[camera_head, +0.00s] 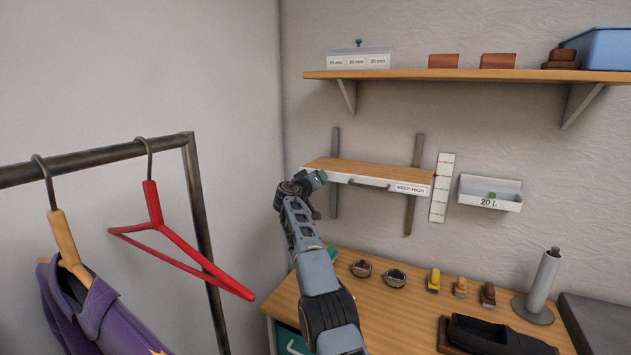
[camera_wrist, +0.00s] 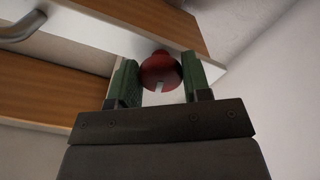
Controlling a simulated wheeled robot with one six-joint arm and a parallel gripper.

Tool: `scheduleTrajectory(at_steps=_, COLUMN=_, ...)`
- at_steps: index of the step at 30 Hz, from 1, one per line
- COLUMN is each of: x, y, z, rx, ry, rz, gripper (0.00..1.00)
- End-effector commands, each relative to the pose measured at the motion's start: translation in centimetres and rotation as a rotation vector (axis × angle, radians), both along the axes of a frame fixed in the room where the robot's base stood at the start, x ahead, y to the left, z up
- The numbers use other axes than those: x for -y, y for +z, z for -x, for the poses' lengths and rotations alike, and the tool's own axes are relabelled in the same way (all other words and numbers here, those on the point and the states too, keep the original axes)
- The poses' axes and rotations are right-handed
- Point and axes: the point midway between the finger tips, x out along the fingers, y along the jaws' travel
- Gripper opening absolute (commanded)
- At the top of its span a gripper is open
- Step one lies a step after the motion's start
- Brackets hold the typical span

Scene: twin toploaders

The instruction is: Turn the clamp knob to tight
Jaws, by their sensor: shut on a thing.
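The clamp knob (camera_wrist: 160,68) is round and red, with a pale mark on its face. In the wrist view it sits between the two green fingers of my gripper (camera_wrist: 158,74), which is shut on it. The knob is at the underside or end of a small wooden wall shelf (camera_wrist: 157,27); just how it joins is hard to tell. In the head view my gripper (camera_head: 318,181) is at the left end of this shelf (camera_head: 385,172), which has a white front and a handle. The knob is hidden there.
A long upper shelf (camera_head: 460,75) holds boxes. Below is a wooden workbench (camera_head: 375,306) with several small items and a grey roll (camera_head: 544,283). A clothes rack (camera_head: 203,230) with a red hanger (camera_head: 155,222) stands left. A white wall bin (camera_head: 489,197) hangs right.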

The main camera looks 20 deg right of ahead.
Motion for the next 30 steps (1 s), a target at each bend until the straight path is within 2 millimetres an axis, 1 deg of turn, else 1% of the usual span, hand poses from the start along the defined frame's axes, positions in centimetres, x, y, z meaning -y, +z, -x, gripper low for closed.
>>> scheduleTrajectory(at_steps=1, x=0.02, y=0.42, z=0.08, rx=0.027, ry=0.001, rz=-0.015, gripper=0.21)
scheduleTrajectory(at_steps=12, x=-0.02, y=0.37, z=0.05, rx=0.130, ry=0.002, rz=-0.111, gripper=0.21)
scheduleTrajectory(at_steps=29, x=-0.03, y=0.34, z=0.04, rx=0.147, ry=0.001, rz=-0.127, gripper=0.21)
scheduleTrajectory(at_steps=30, x=-0.03, y=0.32, z=0.04, rx=0.147, ry=0.001, rz=-0.127, gripper=0.47)
